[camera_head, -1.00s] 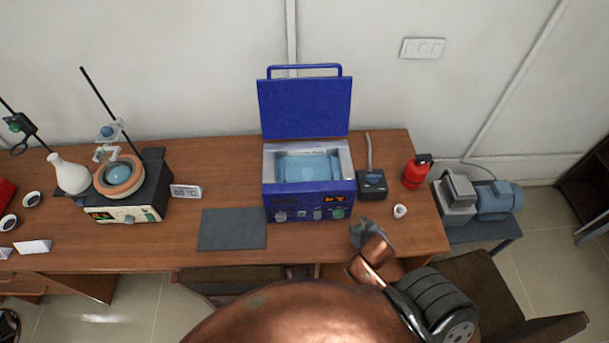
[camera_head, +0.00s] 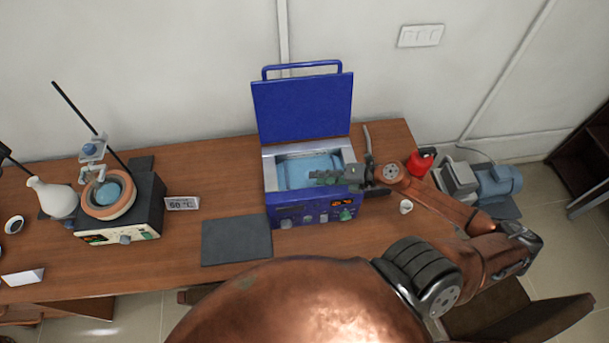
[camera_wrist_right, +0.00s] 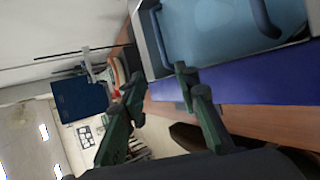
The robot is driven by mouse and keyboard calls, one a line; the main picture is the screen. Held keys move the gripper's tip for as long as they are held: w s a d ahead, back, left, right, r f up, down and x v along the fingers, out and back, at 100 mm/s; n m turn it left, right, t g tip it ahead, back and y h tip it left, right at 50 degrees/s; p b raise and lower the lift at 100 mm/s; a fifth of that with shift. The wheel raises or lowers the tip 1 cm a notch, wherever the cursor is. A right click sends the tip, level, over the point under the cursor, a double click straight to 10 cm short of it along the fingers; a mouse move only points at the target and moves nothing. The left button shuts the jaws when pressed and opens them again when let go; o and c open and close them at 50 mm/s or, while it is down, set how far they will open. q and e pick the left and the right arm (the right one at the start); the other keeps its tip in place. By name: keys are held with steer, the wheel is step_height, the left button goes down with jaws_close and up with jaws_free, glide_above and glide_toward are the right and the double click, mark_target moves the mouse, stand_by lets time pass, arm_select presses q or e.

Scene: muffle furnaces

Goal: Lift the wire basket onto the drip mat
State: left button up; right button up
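A blue bath (camera_head: 285,211) with a steel rim stands on the bench, its lid up. Pale blue liquid (camera_head: 300,172) fills its tank. The wire basket is hard to make out there; in the right wrist view a curved blue bar, seemingly its handle (camera_wrist_right: 264,20), shows in the tank. The drip mat (camera_head: 236,241), flat, dark grey and bare, lies left of the bath. My right gripper (camera_head: 318,177) is over the tank's front right part; its two fingers also show apart and empty in the right wrist view (camera_wrist_right: 160,78). My left gripper is out of view.
The raised blue lid (camera_head: 302,108) stands behind the tank. A red bottle (camera_head: 419,163) and a small white cup (camera_head: 406,206) are to the right. A heating unit (camera_head: 125,215) with a flask and rod stands left. Bench around the mat is clear.

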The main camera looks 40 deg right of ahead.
steer(key=p+x, duration=0.2)
steer(key=x, duration=1)
steer(key=shift+f+p, duration=0.35)
steer(key=shift+s, duration=0.1)
steer(key=shift+c, duration=1)
jaws_close()
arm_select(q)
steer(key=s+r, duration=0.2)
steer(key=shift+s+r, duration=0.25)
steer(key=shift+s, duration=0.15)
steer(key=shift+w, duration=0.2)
